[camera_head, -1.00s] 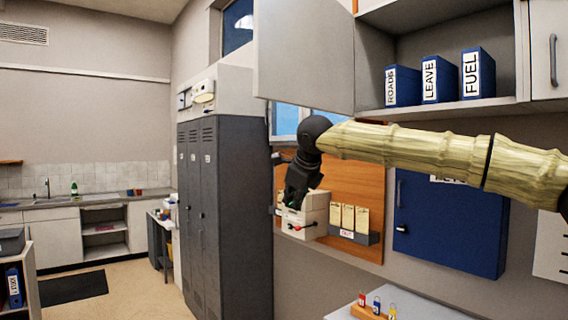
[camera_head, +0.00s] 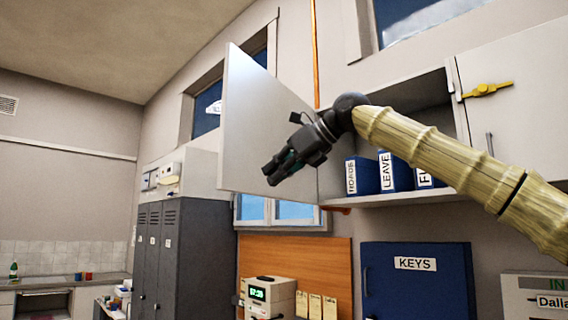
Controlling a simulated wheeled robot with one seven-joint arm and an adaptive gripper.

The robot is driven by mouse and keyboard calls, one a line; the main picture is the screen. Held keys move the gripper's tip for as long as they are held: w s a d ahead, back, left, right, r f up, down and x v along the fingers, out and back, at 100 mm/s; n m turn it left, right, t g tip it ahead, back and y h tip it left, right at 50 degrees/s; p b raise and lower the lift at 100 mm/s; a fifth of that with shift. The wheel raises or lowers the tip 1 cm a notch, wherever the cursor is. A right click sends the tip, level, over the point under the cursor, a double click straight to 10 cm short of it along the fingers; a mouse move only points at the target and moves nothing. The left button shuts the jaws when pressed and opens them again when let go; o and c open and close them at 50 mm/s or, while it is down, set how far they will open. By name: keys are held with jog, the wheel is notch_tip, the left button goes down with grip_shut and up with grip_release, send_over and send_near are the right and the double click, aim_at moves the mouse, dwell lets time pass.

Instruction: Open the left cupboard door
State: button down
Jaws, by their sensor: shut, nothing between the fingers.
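The left cupboard door (camera_head: 246,125) is a pale grey panel standing swung out from the wall cupboard (camera_head: 425,118), with its inner face showing. The cupboard's left part is open, with blue binders (camera_head: 393,172) on its shelf. My gripper (camera_head: 271,175) is shut and empty. It is in front of the door's inner face, pointing down and left. I cannot tell whether it touches the door. My arm comes in from the right and hides part of the opening and binders.
The right cupboard door (camera_head: 515,100) is shut, with a yellow latch-like piece (camera_head: 488,89) near its upper left corner. Below are a blue key cabinet (camera_head: 418,290) and a clock box (camera_head: 268,292). Grey lockers (camera_head: 176,255) stand left. Room left of the door looks free.

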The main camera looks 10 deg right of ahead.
aim_at(247, 185)
jog(key=p+x, duration=0.1)
jog(key=x, duration=0.1)
jog(key=r+p+x, duration=0.1)
jog(key=x, duration=0.2)
jog(key=p+x, duration=0.1)
jog(key=x, duration=0.2)
jog(key=shift+w+a+r, duration=0.2)
jog(key=shift+w+a, duration=0.25)
jog(key=shift+a, duration=0.1)
